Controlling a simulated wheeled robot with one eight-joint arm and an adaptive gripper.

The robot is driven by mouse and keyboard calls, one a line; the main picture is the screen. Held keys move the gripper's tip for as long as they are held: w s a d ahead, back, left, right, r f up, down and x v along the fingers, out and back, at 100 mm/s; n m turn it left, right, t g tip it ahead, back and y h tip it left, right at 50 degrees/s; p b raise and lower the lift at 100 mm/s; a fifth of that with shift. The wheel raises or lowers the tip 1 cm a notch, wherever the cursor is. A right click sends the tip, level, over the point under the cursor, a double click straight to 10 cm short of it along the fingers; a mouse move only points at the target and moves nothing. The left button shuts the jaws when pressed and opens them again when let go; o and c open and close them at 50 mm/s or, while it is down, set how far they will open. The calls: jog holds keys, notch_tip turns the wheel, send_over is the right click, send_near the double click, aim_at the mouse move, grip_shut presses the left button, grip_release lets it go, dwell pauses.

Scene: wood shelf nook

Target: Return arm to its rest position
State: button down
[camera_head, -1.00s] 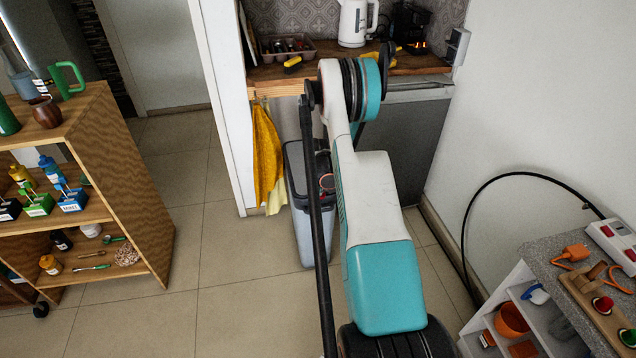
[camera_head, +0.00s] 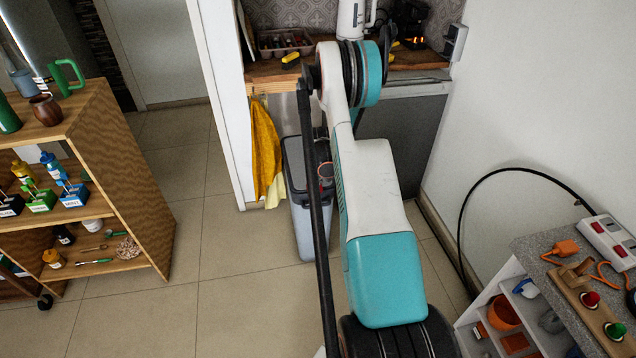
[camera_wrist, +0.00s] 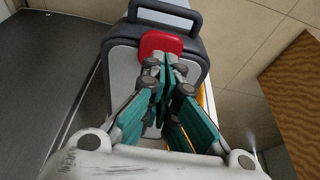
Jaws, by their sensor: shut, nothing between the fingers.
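My arm, white and teal with black joints, rises up the middle of the head view, and its bent joint stands in front of the wooden counter (camera_head: 285,75). My gripper (camera_wrist: 165,68) shows in the wrist view with its teal and grey fingers together and nothing held. It is over a grey bin (camera_wrist: 122,65) with a red patch (camera_wrist: 160,44), which appears behind the fingers. I cannot tell how far the fingertips are from the bin. In the head view the gripper is hidden by my arm.
A wooden shelf unit (camera_head: 135,190) with bottles and labelled blocks stands at left. A small grey-topped shelf (camera_head: 535,245) with tools stands at right. The grey bin (camera_head: 297,185) and a yellow cloth (camera_head: 264,150) are beside my arm. The tiled floor (camera_head: 230,300) at left-centre is clear.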

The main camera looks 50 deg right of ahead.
jog(key=p+v, duration=0.2)
jog(key=v, duration=0.6)
jog(key=shift+s+a, duration=0.1)
